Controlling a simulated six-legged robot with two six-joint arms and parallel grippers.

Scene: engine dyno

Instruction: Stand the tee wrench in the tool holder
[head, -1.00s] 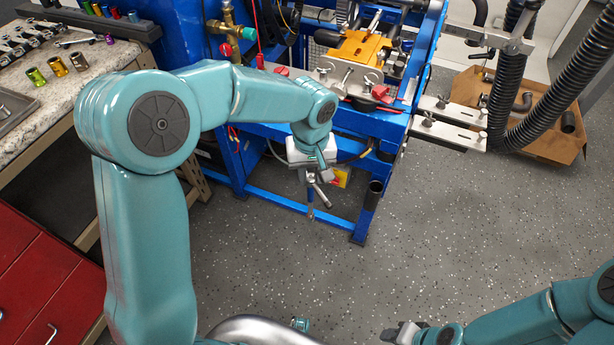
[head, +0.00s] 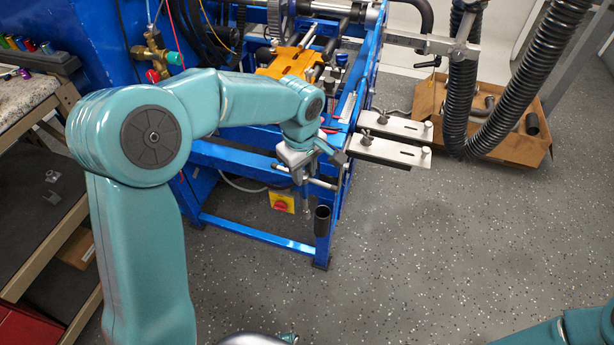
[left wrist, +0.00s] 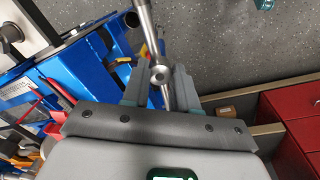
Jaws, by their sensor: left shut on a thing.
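My left gripper (head: 304,172) is shut on the tee wrench (head: 308,212), a thin grey metal tool with a crossbar and a long shaft. In the head view the shaft hangs down, slightly tilted, and the crossbar slants across under the gripper. The tool holder (head: 322,220) is a dark open-topped tube on the blue stand's front leg. The wrench's lower end shows just left of the tube, apart from it in the picture. In the left wrist view the wrench's hub (left wrist: 158,75) sits between the fingers. My right gripper is out of view.
The blue engine stand (head: 250,167) fills the middle, with slotted metal plates (head: 400,128) jutting right. A yellow box with a red knob (head: 282,203) sits low behind the wrench. A cardboard box (head: 515,150) and black hoses stand at right. The speckled floor in front is clear.

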